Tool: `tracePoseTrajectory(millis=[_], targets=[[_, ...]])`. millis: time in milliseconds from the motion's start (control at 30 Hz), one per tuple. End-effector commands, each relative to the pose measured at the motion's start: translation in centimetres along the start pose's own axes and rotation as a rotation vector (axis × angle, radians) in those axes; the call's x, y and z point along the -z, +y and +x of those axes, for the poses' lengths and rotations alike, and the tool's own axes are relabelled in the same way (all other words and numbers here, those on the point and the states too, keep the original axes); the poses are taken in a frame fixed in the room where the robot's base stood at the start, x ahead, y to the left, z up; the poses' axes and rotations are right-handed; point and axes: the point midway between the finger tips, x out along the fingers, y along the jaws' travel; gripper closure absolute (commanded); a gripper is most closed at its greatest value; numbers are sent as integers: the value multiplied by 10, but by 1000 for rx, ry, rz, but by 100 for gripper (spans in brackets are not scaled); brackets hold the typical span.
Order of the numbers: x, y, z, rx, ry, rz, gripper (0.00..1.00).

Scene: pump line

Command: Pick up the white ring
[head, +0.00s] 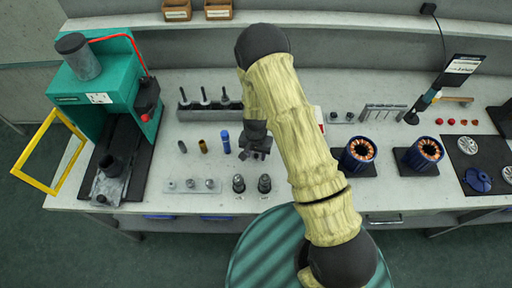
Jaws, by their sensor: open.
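I cannot make out a clear white ring. Two pale round parts lie on the dark mat (473,184) at the right end of the bench: one pale disc (468,145) at the mat's back and another pale disc (507,173) at the picture's right edge. They look patterned, and I cannot tell whether either is the ring. My gripper (254,153) is open above the middle of the bench, just right of a blue cylinder (225,142). Nothing shows between its jaws, which are small and dark here. My arm hides part of the bench behind it.
A green press (110,75) with a yellow frame (50,150) stands at left. Two copper-wound blue motor parts, left (357,153) and right (423,154), stand right of my arm. Small fittings (192,185) line the front.

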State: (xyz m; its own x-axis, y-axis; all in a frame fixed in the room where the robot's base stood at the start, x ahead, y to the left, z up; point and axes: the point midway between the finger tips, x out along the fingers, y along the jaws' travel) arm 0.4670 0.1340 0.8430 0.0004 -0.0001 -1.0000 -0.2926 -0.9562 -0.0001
Motion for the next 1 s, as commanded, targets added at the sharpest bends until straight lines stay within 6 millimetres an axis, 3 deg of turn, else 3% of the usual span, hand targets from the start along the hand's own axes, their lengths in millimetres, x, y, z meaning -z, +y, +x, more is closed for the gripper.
tracePoseTrajectory(millis=[267, 467, 800, 1000], targets=[[0, 0, 0, 0, 0, 0, 61], [0, 0, 0, 0, 0, 0, 100], [0, 0, -2, 0, 0, 0, 100], [1, -1, -16, 2, 3, -1, 100]])
